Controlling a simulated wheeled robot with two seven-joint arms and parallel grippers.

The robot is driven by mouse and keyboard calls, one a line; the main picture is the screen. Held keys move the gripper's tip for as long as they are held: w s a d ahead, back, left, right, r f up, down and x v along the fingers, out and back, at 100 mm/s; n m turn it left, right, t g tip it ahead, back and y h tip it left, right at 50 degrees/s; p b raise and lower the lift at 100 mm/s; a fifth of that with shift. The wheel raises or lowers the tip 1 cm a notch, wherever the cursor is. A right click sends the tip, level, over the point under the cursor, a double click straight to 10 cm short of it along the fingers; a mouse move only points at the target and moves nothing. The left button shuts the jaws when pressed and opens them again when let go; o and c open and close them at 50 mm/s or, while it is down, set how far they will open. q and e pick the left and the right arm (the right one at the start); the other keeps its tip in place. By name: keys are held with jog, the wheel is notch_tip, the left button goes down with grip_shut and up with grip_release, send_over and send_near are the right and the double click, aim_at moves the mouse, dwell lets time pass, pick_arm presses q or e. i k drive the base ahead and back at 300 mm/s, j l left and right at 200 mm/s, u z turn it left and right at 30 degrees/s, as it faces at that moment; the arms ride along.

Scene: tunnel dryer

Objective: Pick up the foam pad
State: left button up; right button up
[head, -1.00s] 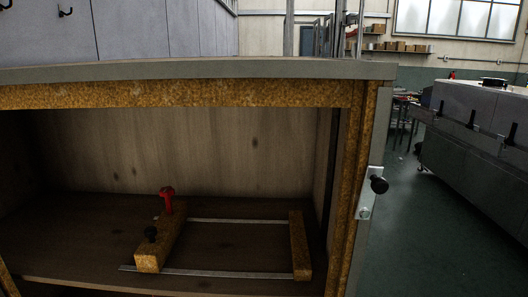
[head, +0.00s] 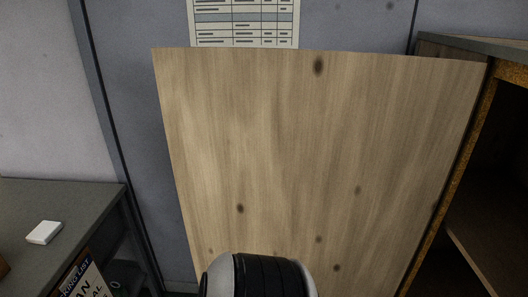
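A small white rectangular pad (head: 44,232) lies flat on the grey top of a low counter (head: 75,200) at the left. It looks like the foam pad, but its material cannot be told at this size. Nothing touches it. Neither of my grippers shows in the head view. A rounded white and black part at the bottom middle seems to be a link of my own arm, and it is well to the right of the pad.
A large wooden door panel (head: 290,160) fills the middle, beside an open cabinet (head: 490,180) at the right. A printed chart (head: 244,22) hangs on the grey wall behind. A sign (head: 88,281) and a dark shelf space are below the left counter. The counter top around the pad is clear.

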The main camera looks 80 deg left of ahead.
aim_at(42, 234)
jog(key=u, duration=4.3)
